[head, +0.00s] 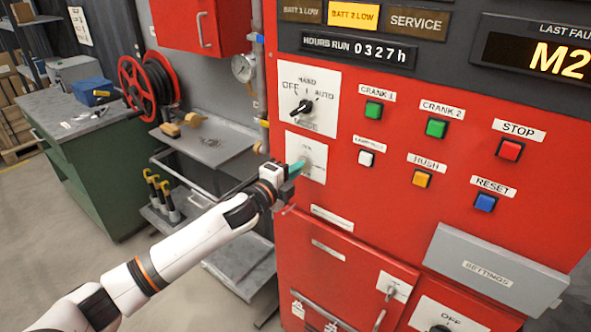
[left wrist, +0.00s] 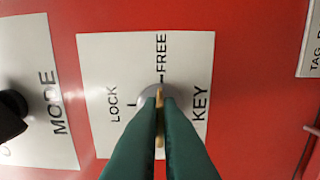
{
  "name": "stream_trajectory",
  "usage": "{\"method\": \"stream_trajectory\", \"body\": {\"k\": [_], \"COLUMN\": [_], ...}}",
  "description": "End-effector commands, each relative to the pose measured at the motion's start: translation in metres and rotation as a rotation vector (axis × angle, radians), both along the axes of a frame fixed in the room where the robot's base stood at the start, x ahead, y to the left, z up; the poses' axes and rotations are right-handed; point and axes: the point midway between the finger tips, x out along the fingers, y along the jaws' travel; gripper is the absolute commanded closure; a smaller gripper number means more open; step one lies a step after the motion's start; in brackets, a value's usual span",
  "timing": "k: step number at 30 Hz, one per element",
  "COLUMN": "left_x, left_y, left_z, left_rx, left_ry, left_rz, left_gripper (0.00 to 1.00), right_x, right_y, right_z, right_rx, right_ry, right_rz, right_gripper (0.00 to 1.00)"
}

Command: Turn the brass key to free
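The key plate (head: 318,172) is a white label on the red cabinet; it also shows in the left wrist view (left wrist: 100,70), marked LOCK, FREE and KEY. The brass key (left wrist: 160,108) sits on a round grey lock at the plate's middle and lines up with the FREE mark. My left gripper (head: 302,163) is at the plate; its green fingers (left wrist: 160,103) lie on both sides of the key, shut on it. The fingers hide much of the key and lock. My right gripper is not in view.
The black mode selector (head: 302,108) is just above the key plate. Push buttons, including a white one (head: 366,158), are to the right. A grey settings cover (head: 490,268) juts out lower right. A shelf cart (head: 210,140) stands left of the cabinet.

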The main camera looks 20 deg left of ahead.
Motion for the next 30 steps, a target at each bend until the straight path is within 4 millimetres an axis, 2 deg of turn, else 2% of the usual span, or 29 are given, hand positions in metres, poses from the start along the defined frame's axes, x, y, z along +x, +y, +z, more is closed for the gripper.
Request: {"method": "stream_trajectory", "body": {"k": [9, 12, 14, 23, 26, 30], "left_x": [0.0, 0.0, 0.0, -0.002, -0.008, -0.029], "left_y": [0.0, 0.0, 0.0, 0.001, 0.004, 0.011], "left_z": [-0.002, -0.002, -0.001, -0.001, -0.002, -0.004], "left_rx": [0.006, 0.005, 0.004, 0.003, 0.004, 0.006], "left_ry": [0.001, 0.0, 0.001, 0.0, 0.0, 0.001], "left_rz": [0.0, 0.0, 0.0, 0.0, 0.0, 0.0], "left_gripper": [1.0, 0.81, 0.74, 0.74, 0.74, 0.74], "right_x": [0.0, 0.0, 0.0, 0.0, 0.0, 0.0], "right_y": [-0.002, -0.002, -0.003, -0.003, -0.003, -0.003], "right_z": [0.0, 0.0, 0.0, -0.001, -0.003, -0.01], "right_rx": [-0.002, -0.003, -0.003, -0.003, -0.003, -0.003], "right_ry": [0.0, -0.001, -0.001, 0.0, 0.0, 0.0], "right_rz": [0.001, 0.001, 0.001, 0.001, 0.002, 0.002], "right_gripper": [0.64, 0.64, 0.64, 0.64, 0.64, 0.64]}}
